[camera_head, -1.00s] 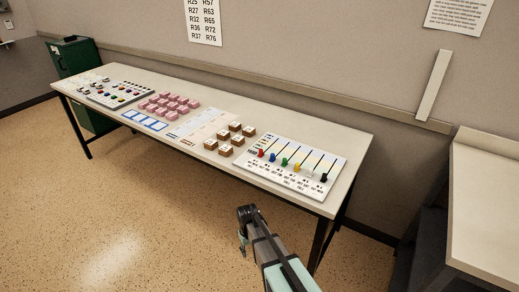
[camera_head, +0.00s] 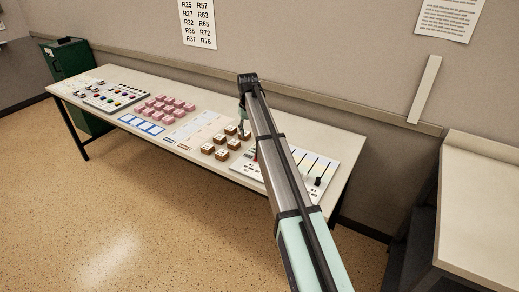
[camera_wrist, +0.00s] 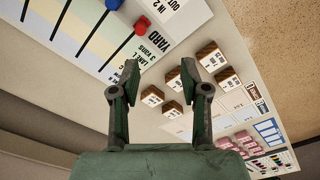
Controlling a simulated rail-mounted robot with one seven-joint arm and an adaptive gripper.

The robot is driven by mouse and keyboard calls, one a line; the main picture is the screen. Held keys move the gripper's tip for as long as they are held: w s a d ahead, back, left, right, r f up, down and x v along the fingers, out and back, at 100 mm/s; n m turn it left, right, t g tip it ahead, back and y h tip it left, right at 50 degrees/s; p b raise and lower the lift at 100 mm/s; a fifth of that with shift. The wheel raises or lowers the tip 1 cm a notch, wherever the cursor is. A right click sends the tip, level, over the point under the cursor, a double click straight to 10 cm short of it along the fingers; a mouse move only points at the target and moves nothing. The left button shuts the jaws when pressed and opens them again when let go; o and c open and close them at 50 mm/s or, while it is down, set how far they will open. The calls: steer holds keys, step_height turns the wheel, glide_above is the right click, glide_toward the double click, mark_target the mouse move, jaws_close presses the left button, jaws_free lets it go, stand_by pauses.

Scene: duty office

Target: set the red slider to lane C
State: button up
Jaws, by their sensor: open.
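The red slider (camera_wrist: 142,25) sits at the label end of its slot on the white slider board (camera_wrist: 60,25), by the printing "YARD". The blue slider (camera_wrist: 115,5) is beside it at the top edge of the wrist view. In the head view my arm covers much of the board (camera_head: 325,163), and only a bit of red (camera_head: 256,157) shows at its left. My gripper (camera_wrist: 160,72) is open and empty above the table, with brown blocks seen between and beyond its fingers. In the head view the gripper (camera_head: 243,124) hangs downward near the brown blocks.
Brown lettered blocks (camera_head: 221,153) stand left of the board. Pink blocks (camera_head: 165,104), blue-outlined cards (camera_head: 141,124) and a panel of coloured knobs (camera_head: 118,97) lie farther left on the table (camera_head: 205,105). A wall runs behind the table.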

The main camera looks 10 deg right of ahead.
steer(key=w+d+r, duration=0.1)
steer(key=d+r, duration=0.2)
steer(key=r, duration=0.1)
steer(key=shift+m+g, duration=0.3)
steer(key=f+p, duration=0.2)
steer(key=f, duration=0.6)
steer(key=f+p, duration=0.3)
steer(key=f, duration=0.6)
steer(key=shift+d+f, duration=0.2)
steer(key=shift+f, duration=0.05)
jaws_close()
